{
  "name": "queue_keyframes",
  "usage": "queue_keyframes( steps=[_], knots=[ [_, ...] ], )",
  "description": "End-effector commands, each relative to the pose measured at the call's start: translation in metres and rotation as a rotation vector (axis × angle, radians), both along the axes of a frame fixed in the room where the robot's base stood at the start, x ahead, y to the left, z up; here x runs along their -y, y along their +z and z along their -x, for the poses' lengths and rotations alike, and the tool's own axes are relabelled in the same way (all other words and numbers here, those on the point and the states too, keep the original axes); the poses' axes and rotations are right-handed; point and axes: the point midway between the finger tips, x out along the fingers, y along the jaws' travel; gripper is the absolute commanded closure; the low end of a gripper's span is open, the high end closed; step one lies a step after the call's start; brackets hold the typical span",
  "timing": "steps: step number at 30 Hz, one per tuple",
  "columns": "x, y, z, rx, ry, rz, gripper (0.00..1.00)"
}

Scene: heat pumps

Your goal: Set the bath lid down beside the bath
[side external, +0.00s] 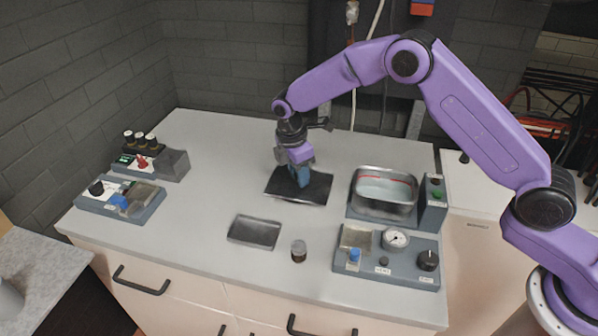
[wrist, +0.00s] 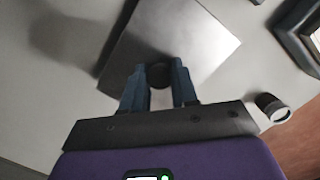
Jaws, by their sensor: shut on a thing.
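The bath lid (side external: 318,187) is a dark flat plate left of the bath, over the counter. In the wrist view it is a shiny grey metal plate (wrist: 185,35) with a round black knob (wrist: 158,75). My gripper (side external: 302,184) points down at the lid's middle. Its blue fingers (wrist: 158,85) are shut on the knob. I cannot tell whether the lid touches the counter; a soft shadow lies to its left in the wrist view. The bath (side external: 383,187) is an open steel basin with water and a red line inside, on a blue-grey base at the right.
A shallow metal tray (side external: 255,231) and a small jar (side external: 299,251) stand in front of the lid. A gauge unit (side external: 397,240) stands before the bath. Control boxes (side external: 120,198) sit at the far left. The counter between them and the lid is clear.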

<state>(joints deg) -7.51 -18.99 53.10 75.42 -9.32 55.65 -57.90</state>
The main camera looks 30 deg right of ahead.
Motion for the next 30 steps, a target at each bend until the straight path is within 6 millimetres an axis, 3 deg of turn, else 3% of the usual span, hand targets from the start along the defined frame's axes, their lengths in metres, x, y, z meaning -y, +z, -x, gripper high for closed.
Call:
queue_keyframes(
  steps=[30],
  knots=[
    [0.0,-0.017,0.0,0.001,0.0,0.0,1.0]
  ],
)
